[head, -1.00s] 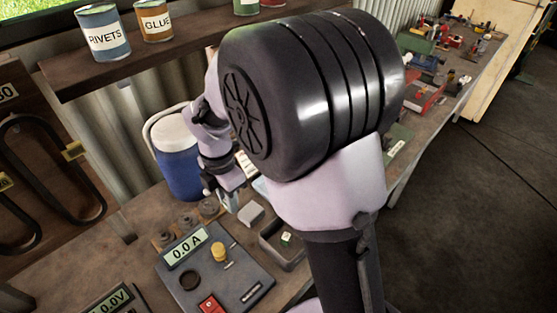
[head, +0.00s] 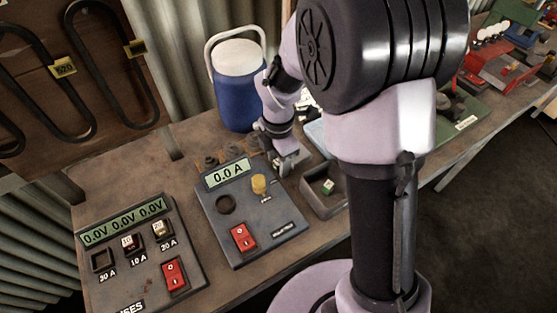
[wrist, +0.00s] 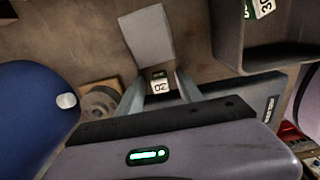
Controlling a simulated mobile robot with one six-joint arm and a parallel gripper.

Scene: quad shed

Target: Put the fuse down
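The fuse (wrist: 160,83) has a white, numbered top and sits between my two fingertips in the wrist view, close to the bench top. My gripper (wrist: 161,86) appears closed on its sides. Whether the fuse touches the bench cannot be seen. In the head view my gripper (head: 286,160) points down at the bench between the ammeter unit and the small tray; the fuse is hidden there.
The grey tray (head: 322,208) with another fuse (head: 327,186) stands right of my gripper. The ammeter unit (head: 222,205) is at left, the fuse panel (head: 135,285) further left. A blue cooler (head: 238,100) stands behind, near round weights (wrist: 100,103).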

